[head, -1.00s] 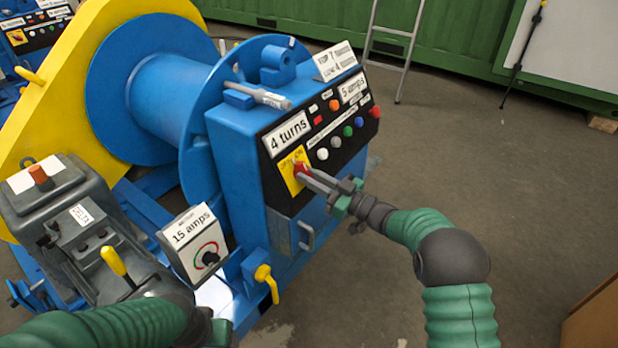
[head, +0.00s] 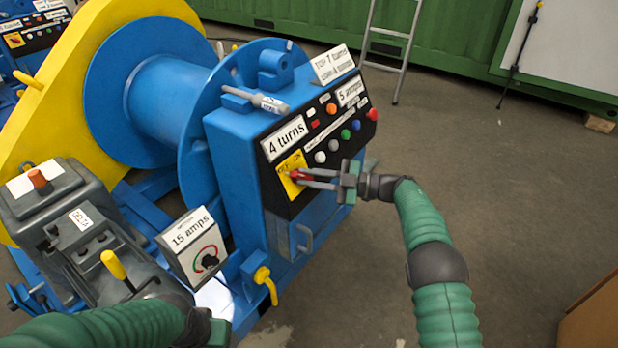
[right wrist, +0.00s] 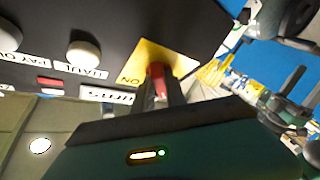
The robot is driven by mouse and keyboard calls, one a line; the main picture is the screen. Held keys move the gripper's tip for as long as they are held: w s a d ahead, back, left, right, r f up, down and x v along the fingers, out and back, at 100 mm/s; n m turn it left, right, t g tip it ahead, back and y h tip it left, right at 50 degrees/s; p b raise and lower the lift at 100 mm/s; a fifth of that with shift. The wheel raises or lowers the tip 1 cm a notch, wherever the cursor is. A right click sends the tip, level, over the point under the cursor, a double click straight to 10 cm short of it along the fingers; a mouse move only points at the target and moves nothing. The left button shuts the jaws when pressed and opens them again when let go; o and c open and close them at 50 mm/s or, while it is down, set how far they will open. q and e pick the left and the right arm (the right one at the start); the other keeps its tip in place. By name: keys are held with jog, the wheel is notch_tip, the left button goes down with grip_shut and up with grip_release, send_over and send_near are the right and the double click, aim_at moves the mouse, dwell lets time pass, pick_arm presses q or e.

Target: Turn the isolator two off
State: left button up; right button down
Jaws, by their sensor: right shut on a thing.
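The isolator is a red handle (head: 296,174) on a yellow plate (head: 290,163) at the lower left of the black control panel. The plate's "ON" label shows; no number two is legible. My right gripper (head: 303,178) comes in from the right, its fingers shut on the red handle. The right wrist view shows the red handle (right wrist: 157,76) between the dark fingers, in front of the yellow plate (right wrist: 181,62). The handle lies roughly sideways in the head view; its exact position is partly hidden by the fingers. My left gripper (head: 215,328) is at the bottom, its fingers hidden.
Several coloured buttons sit right of the isolator on the blue cabinet (head: 235,165). A "15 amps" dial box (head: 193,250) and a yellow valve handle (head: 264,280) are lower left. A ladder (head: 392,45) stands behind.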

jog(key=shift+f, duration=0.2)
dwell(0.3)
jog(key=c, duration=1.4)
grip_release()
jog(key=shift+d+r, duration=0.1)
jog(key=shift+o, duration=0.2)
jog(key=p+v, duration=0.4)
jog(key=v, duration=1.3)
jog(key=shift+p, duration=0.4)
jog(key=shift+w, duration=0.2)
